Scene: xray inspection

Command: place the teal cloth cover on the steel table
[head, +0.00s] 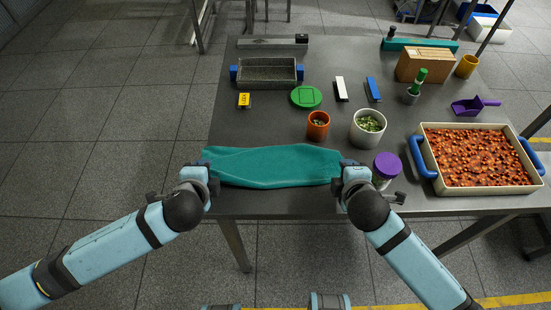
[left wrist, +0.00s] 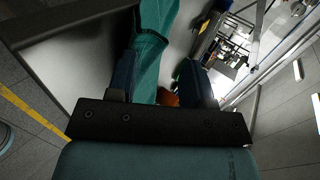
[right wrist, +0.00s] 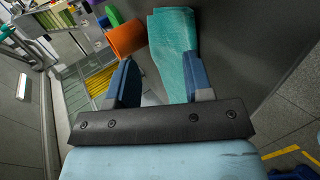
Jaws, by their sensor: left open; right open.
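The teal cloth cover (head: 275,167) lies spread lengthwise on the steel table (head: 270,203) near its front edge. My left gripper (head: 207,172) is at the cloth's left end and my right gripper (head: 343,172) is at its right end. Both grippers are open. The cloth also shows in the left wrist view (left wrist: 153,50), extending away beside the left finger, and in the right wrist view (right wrist: 172,50), reaching in between the fingers. Whether the fingers touch the cloth I cannot tell.
A purple-lidded jar (head: 386,168) stands close by my right gripper. An orange cup (head: 317,126) and a white cup (head: 368,129) stand behind the cloth. A tray of orange-brown pieces (head: 428,130) fills the right side. The table between the green disc (head: 306,97) and cloth is mostly clear.

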